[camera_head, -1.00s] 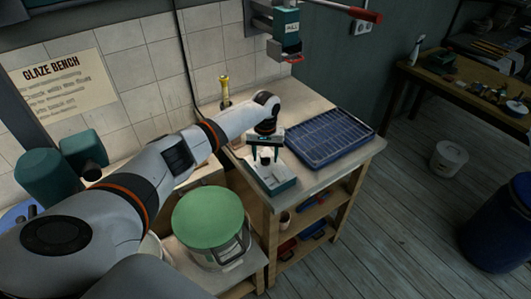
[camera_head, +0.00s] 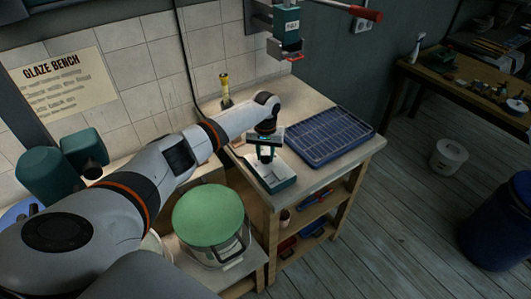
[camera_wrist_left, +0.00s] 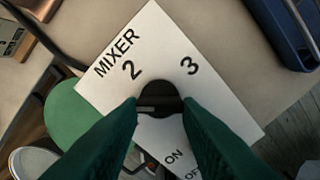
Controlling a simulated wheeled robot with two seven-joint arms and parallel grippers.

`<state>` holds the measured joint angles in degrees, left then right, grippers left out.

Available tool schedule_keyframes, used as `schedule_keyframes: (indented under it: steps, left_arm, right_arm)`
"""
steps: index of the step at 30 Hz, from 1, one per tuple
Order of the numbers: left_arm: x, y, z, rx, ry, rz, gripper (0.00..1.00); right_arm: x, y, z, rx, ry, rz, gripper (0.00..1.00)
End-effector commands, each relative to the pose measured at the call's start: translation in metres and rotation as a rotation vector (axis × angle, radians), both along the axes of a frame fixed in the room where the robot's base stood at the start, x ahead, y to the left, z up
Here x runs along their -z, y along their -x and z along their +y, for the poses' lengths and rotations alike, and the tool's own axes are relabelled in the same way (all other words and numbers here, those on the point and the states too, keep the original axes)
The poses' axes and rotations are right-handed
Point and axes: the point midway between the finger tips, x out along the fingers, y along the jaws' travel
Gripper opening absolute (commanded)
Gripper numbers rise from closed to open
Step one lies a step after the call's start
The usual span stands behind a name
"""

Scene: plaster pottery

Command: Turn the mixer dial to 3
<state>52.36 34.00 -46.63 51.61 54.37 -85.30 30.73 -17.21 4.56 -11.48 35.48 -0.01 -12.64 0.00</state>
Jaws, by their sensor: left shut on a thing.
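The mixer control box (camera_head: 284,185) sits on the bench top, with a pale top and teal sides. In the left wrist view its white panel (camera_wrist_left: 225,105) reads MIXER, with 2 at the upper left, 3 at the upper right, and ON and OFF at the bottom. The black dial (camera_wrist_left: 158,92) is in the panel's middle. Its light mark points left in that view, not at the 2 or 3. My left gripper (camera_head: 266,158) reaches down over the box, its green fingers (camera_wrist_left: 160,108) shut on the dial from both sides. The fingers hide part of the panel.
A blue ribbed tray (camera_head: 330,137) lies right of the box. A green-lidded bucket (camera_head: 208,215) stands on a lower stand in front. A yellow-topped tool (camera_head: 224,84) stands at the back of the bench.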

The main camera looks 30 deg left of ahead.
Motion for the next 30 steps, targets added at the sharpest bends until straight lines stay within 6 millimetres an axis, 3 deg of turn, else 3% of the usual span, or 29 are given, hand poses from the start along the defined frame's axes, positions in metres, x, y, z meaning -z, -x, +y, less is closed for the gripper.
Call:
schedule_keyframes:
  steps: [30]
  left_arm:
    - [-0.001, -0.001, 0.004, 0.902, 0.001, -0.002, 0.08]
  right_arm:
    - [-0.013, -0.001, 0.0, 0.0, 0.0, -0.003, 0.36]
